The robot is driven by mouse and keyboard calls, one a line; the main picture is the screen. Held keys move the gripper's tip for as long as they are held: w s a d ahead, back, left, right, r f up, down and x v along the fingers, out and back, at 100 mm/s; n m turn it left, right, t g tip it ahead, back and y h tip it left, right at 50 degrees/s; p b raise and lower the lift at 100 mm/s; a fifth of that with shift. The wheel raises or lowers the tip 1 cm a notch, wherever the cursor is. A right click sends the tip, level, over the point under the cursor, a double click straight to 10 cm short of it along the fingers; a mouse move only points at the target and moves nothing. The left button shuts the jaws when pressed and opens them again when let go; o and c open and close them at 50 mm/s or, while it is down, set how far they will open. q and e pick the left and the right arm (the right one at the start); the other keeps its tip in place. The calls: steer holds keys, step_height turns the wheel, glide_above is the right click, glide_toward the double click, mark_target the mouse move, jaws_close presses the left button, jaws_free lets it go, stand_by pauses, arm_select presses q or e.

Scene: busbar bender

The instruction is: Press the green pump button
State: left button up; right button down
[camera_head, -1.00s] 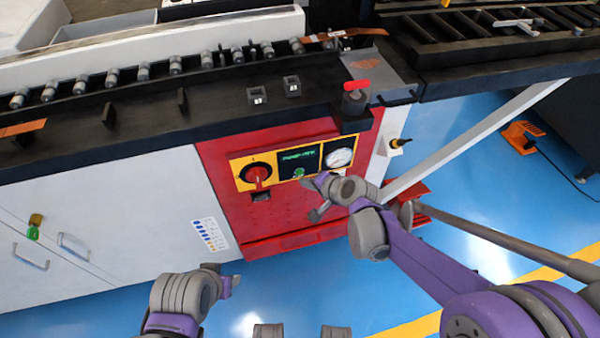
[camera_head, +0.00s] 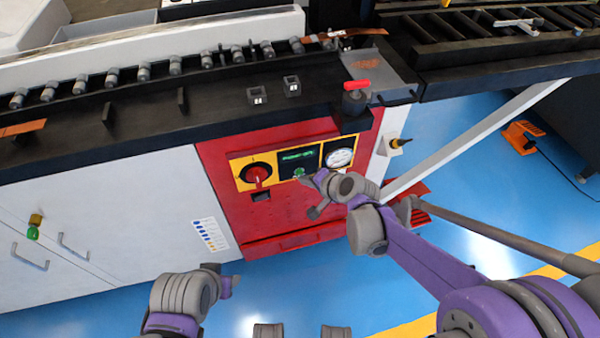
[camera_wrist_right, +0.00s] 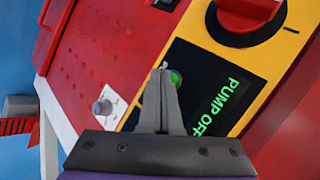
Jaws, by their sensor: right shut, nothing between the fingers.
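The green pump button (camera_head: 299,172) sits on the black display panel of the red cabinet, below green text. In the right wrist view the button (camera_wrist_right: 176,78) shows beside my fingertips, partly covered by them. The display (camera_wrist_right: 224,108) there reads "PUMP OFF". My right gripper (camera_head: 306,179) is shut and empty, its tips close to the button. In the wrist view the shut fingers (camera_wrist_right: 160,75) point at the panel just beside the button; I cannot tell whether they touch it. My left gripper (camera_head: 232,283) hangs low in front of the cabinet, its jaws unclear.
A red rotary switch (camera_head: 258,174) is left of the display and a round gauge (camera_head: 340,157) is right of it. A red-topped part (camera_head: 356,88) juts out above the panel. The blue floor (camera_head: 475,200) to the right is mostly clear.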

steer(key=shift+w+a, duration=0.15)
steer(key=shift+w, duration=0.3)
stand_by(0.7)
stand_by(0.4)
steer(key=shift+s+d, duration=0.3)
steer(key=shift+s, duration=0.55)
steer(key=s, duration=0.1)
steer(key=s+d, duration=0.1)
steer(key=s, duration=0.2)
steer(key=shift+s+d, duration=0.25)
steer(key=shift+s, duration=0.15)
stand_by(0.4)
